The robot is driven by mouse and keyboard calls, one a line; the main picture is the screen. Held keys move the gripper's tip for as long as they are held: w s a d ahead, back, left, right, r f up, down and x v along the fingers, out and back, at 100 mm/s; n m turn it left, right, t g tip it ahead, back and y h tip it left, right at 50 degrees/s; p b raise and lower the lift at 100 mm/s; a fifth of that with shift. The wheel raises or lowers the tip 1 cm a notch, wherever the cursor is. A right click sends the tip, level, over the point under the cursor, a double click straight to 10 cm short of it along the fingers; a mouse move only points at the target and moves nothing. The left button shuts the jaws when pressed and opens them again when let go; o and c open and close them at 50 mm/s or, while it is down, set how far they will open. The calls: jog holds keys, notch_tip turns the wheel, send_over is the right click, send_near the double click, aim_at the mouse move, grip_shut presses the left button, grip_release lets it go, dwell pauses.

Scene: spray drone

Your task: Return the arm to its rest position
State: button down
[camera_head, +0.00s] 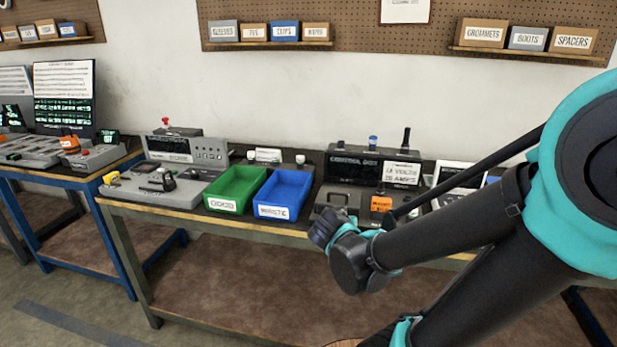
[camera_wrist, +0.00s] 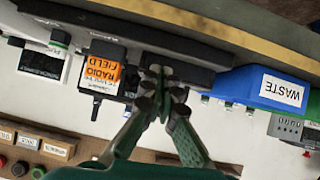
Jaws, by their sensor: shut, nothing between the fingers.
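My arm (camera_head: 455,225) reaches in from the right in the head view, its black and teal links in front of the workbench. In the head view my gripper's fingers are mostly hidden by the wrist. In the wrist view my gripper (camera_wrist: 163,80) has its fingertips together with nothing between them. Behind the tips is a dark device on the bench, and a black box with an orange "RADIO FIELD" label (camera_wrist: 102,73) is just left of them. I cannot tell the exact gap between the tips and the device.
A green bin (camera_head: 221,205) and a blue "WASTE" bin (camera_head: 273,212) stand on the bench (camera_head: 185,217), left of my arm. A grey tester (camera_head: 150,190) is at the bench's left end. A black control box (camera_head: 345,165) stands behind. Open floor (camera_head: 60,290) lies at front left.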

jog(key=s+d+f+n+g+y, duration=0.2)
jog(key=s+f+g, duration=0.4)
jog(key=s+f, duration=0.5)
jog(key=shift+s+d+n+g+y, duration=0.2)
jog(key=shift+s+n+g+y, duration=0.2)
jog(key=shift+s+n+y, duration=0.5)
jog(key=shift+w, duration=0.25)
